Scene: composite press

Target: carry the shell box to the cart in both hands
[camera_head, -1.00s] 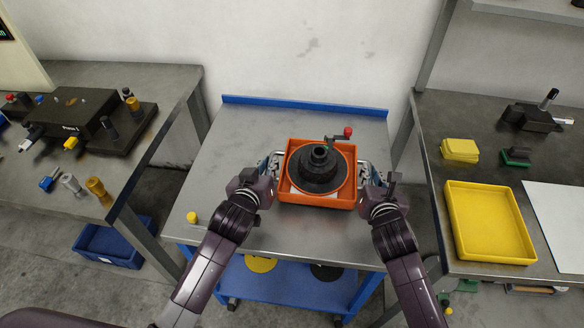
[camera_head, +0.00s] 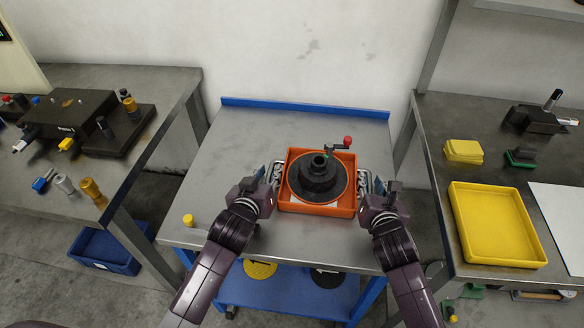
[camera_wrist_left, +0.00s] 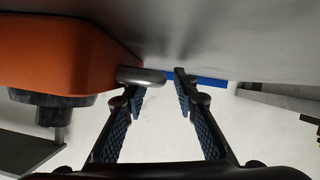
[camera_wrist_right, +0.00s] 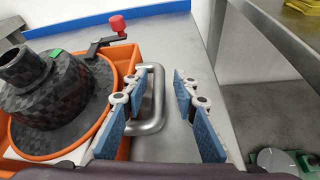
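The orange shell box (camera_head: 318,209) sits on the grey top of the blue-edged cart (camera_head: 300,120), a little right of its middle. It holds a dark stepped round part (camera_head: 320,185) and a crank with a red knob. My left gripper (camera_head: 264,176) is at the box's left handle. In the left wrist view, its fingers (camera_wrist_left: 160,85) are apart, with the metal handle (camera_wrist_left: 142,76) by the left fingertip. My right gripper (camera_head: 374,182) is at the right handle. In the right wrist view, its fingers (camera_wrist_right: 160,88) are apart on either side of the handle bar (camera_wrist_right: 154,122).
A small yellow knob (camera_head: 188,220) stands near the cart's front left corner. The cart top is clear behind and left of the box. A bench with a press block (camera_head: 70,120) is at left; a bench with a yellow tray (camera_head: 495,225) is at right.

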